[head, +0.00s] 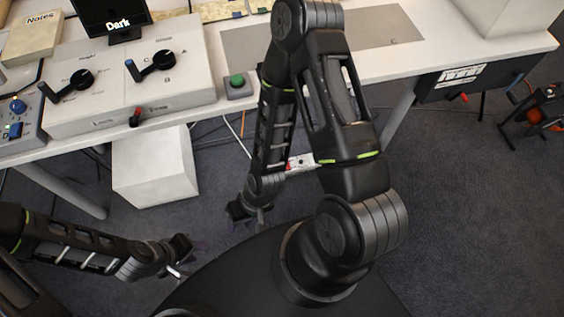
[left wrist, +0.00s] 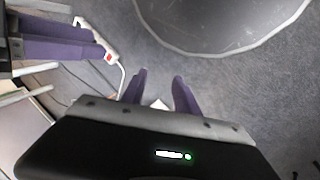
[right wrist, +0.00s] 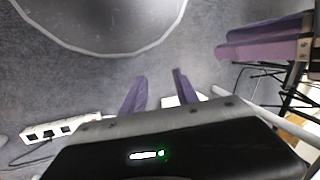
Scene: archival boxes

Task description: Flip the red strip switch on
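A white power strip (head: 301,162) lies on the carpet under the desk, partly hidden behind my right arm. Whether the switch is on or off cannot be told. The right wrist view shows the strip's sockets (right wrist: 62,129) at lower left. My right gripper (head: 250,213) is open and empty, low above the floor and apart from the strip. My left gripper (head: 180,262) is open and empty, further away at lower left.
A white block (head: 155,165) stands on the floor under the desk. The desk (head: 205,38) holds a control box (head: 130,90) and a green button (head: 237,81). Cables run behind the strip. Carpet at right (head: 470,220) is clear.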

